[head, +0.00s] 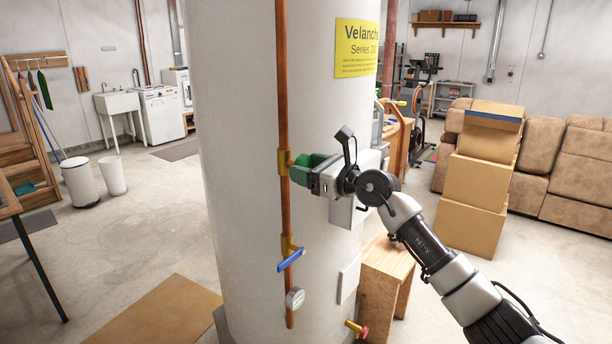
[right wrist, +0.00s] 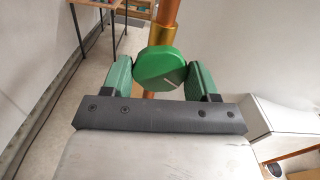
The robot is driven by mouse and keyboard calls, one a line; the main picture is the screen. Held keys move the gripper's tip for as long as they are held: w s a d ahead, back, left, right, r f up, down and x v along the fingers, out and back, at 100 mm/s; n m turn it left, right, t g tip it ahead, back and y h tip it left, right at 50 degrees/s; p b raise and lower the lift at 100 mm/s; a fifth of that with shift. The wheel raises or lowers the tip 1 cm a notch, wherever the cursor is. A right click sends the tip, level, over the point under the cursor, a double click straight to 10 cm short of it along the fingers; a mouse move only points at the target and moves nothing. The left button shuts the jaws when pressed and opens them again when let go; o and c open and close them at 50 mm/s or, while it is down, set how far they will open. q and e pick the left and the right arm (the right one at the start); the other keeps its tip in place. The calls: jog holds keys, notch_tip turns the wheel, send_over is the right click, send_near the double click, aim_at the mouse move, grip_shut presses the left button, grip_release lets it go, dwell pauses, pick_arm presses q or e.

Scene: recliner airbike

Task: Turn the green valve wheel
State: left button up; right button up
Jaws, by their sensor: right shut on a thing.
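The green valve wheel (right wrist: 161,68) sits on the vertical copper pipe in front of the white tank. In the right wrist view it lies between the two green-padded fingers of my right gripper (right wrist: 160,78), which is shut on it. A pale line marks its face. In the head view my right gripper (head: 308,172) reaches in from the right to the brass fitting (head: 284,162) on the pipe. There the wheel is mostly hidden by the gripper's green fingers. My left gripper is not in view.
The white tank (head: 235,120) stands close behind the pipe. A wooden stool (head: 385,275) and stacked cardboard boxes (head: 475,185) stand to the right. The floor at left is mostly open.

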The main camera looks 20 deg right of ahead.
jog(key=shift+f+n, duration=0.25)
jog(key=shift+n, duration=0.25)
jog(key=shift+r, duration=0.2)
jog(key=n+b, duration=0.2)
jog(key=b, duration=0.1)
jog(key=shift+f, duration=0.3)
jog(key=shift+r+n+b, duration=0.1)
jog(key=shift+n+b, duration=0.3)
jog(key=shift+r, duration=0.2)
jog(key=shift+f+n+b, duration=0.3)
jog(key=shift+n+b, duration=0.4)
jog(key=shift+b, duration=0.1)
jog(key=o, duration=0.4)
jog(key=shift+r+n, duration=0.2)
jog(key=shift+n, duration=0.1)
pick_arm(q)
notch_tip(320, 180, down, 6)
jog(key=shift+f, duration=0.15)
pick_arm(e)
jog(key=shift+o, duration=0.6)
jog(key=shift+r, duration=0.1)
jog(key=shift+s+d, duration=0.1)
